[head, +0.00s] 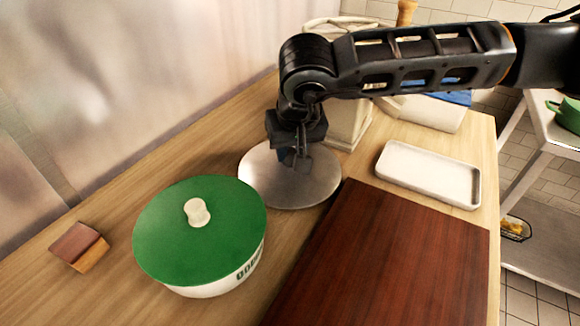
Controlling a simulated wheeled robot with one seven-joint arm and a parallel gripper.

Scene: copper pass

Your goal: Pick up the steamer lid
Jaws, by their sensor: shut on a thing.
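The steamer lid (262,178) is a round, silvery metal disc near the middle of the wooden counter. My gripper (302,162) points down over the lid's centre and is shut on it, most likely at its handle, which the fingers hide. The lid looks roughly level. I cannot tell whether it touches the counter or hangs slightly above it.
A white pot with a green lid (165,235) stands close in front-left of the steamer lid. A dark red-brown board (395,260) lies at the right front. A white tray (430,172) sits behind it. A small brown block (78,246) lies far left. A metal wall (120,80) borders the counter.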

